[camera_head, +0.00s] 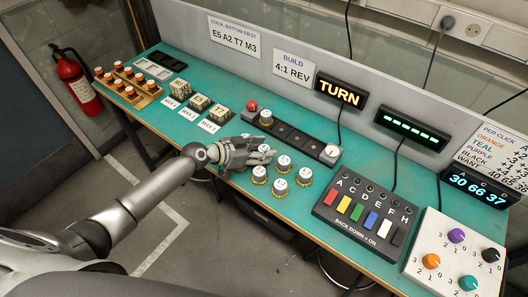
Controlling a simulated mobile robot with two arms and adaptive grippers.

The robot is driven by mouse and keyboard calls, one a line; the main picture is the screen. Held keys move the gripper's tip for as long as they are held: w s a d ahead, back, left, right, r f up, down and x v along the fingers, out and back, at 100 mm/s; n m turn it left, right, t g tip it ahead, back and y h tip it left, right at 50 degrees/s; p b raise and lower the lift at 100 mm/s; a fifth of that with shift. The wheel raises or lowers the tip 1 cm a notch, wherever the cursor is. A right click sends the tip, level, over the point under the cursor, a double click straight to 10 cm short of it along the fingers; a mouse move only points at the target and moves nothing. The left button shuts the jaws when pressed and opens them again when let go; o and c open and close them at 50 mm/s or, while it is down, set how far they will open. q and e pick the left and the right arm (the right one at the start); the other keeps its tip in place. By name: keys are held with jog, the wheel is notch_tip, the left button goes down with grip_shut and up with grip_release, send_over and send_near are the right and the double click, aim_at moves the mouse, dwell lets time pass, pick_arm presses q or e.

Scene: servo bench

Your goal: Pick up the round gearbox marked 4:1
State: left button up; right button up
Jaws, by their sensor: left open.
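Several round gearboxes with white tops and gold-and-dark sides stand on the teal bench, among them a front one (280,187), a left one (260,174), a back one (283,163) and a right one (304,176). Their top marks are too small to read, so I cannot tell which is 4:1. Another similar round unit (266,117) sits on the dark strip behind. My left gripper (264,156) is open, just behind and left of the group, and hides part of the bench there. I cannot tell whether it touches any gearbox. My right gripper is not in view.
The dark strip (298,138) with a red button and dial lies behind the gripper. A switch panel (352,222) with coloured levers and a white knob box (455,258) stand to the right. A sign reads "4:1 REV" (293,70).

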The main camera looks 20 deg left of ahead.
pick_arm(q)
jog(key=c, duration=0.8)
jog(key=shift+c, duration=0.2)
jog(key=shift+r, duration=0.2)
